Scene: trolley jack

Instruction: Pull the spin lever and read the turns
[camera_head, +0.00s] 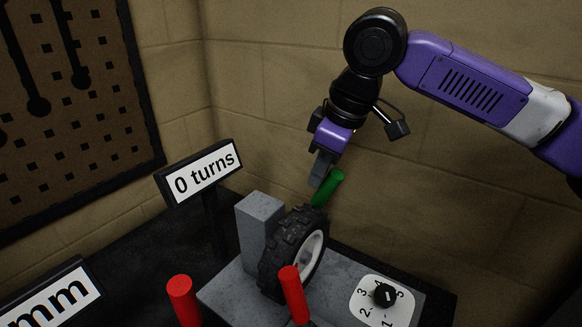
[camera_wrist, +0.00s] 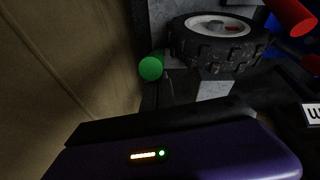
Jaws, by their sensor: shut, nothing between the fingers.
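The green-gripped lever (camera_head: 328,188) stands tilted behind the wheel (camera_head: 293,254), its lower end hidden by the tyre. In the wrist view its round green end (camera_wrist: 151,68) shows left of the tyre (camera_wrist: 215,50). The turns sign (camera_head: 201,173) reads "0 turns". My gripper (camera_head: 318,182) is shut and empty, pointing down just left of the green lever's top; whether it touches the lever I cannot tell. In the wrist view my purple gripper body fills the bottom and the fingertips are not clear.
Two red handles, one at left (camera_head: 184,301) and one before the wheel (camera_head: 294,294), stand up near the front. A dial (camera_head: 384,295) with numbers is at right. A grey block (camera_head: 259,229) stands beside the wheel. An "mm" sign (camera_head: 52,305) is at lower left. Walls rise behind.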

